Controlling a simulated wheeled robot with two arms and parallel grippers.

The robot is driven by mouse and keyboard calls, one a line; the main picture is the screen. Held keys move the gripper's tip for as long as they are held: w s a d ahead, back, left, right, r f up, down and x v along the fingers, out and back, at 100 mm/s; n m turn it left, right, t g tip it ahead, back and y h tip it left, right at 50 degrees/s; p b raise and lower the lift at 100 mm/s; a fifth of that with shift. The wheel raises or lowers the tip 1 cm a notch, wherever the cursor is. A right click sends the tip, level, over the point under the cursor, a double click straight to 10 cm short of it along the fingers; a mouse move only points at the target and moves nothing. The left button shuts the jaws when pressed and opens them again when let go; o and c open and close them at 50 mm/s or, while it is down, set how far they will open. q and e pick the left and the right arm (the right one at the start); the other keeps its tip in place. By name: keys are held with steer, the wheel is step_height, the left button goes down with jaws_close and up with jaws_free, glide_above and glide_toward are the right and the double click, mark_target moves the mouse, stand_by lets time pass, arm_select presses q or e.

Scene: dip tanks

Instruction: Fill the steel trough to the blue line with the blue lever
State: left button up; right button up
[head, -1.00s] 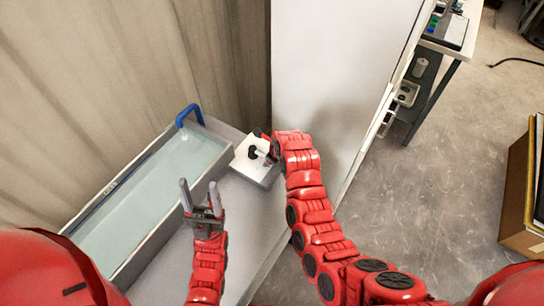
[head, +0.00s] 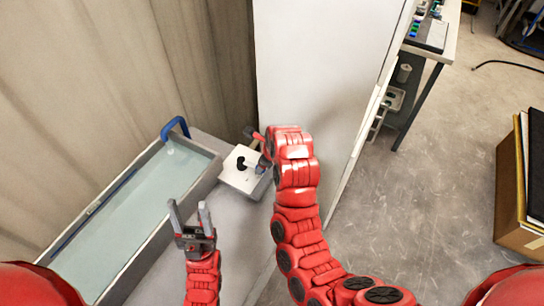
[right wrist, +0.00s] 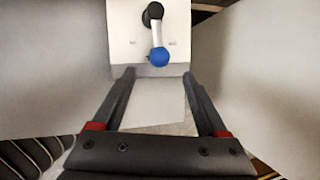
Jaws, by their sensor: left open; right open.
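The steel trough (head: 205,180) stands along the curtain at the left in the head view, with pale water (head: 140,200) in it. A dark line (head: 108,198) runs along its far inner wall, close to the water surface. The blue lever (right wrist: 159,57) has a blue ball on a pale arm with a black pivot, on a white box; in the right wrist view the ball hangs below the pivot. My right gripper (right wrist: 158,76) is open, its fingers either side below the ball, holding nothing. My left gripper (head: 190,215) is open and empty beside the trough's near wall.
The white lever box (head: 240,182) sits at the trough's right end. A blue curved pipe or handle (head: 175,126) rises at the trough's far end. A tall white panel (head: 325,60) stands behind my right arm. A cardboard box (head: 520,210) is at the right; the floor between is clear.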

steer(key=p+v, duration=0.5)
steer(key=v, duration=0.4)
steer(key=shift+f, duration=0.1)
